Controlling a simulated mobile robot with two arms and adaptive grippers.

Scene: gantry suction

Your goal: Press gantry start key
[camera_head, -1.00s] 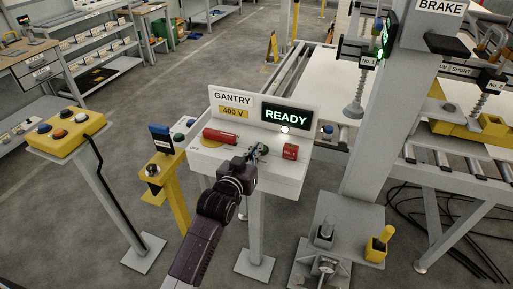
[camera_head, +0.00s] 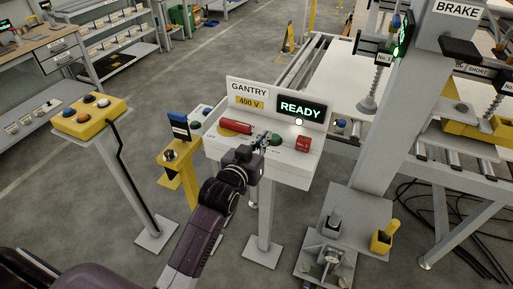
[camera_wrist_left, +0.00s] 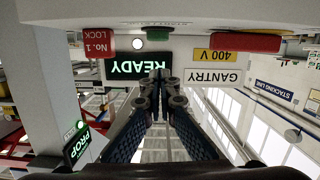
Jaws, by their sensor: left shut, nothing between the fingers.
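The gantry console (camera_head: 285,172) is a pale box on a post, with a GANTRY 400 V sign and a lit green READY display (camera_head: 300,109). A round green button (camera_head: 274,139) stands on its top, between a red handle (camera_head: 236,126) and a red block (camera_head: 303,144). The block reads No. 1 LOCK in the left wrist view (camera_wrist_left: 100,43). My left gripper (camera_head: 262,140) is shut and empty, just left of the green button; contact cannot be told. In the left wrist view its fingertips (camera_wrist_left: 163,84) meet before the upside-down console. My right gripper is out of view.
A yellow button box (camera_head: 90,117) on a post stands at the left. A yellow post (camera_head: 184,178) with a blue-topped device is left of the console. A grey column (camera_head: 390,120) and its base plate stand close on the right. Black cables lie on the floor beyond.

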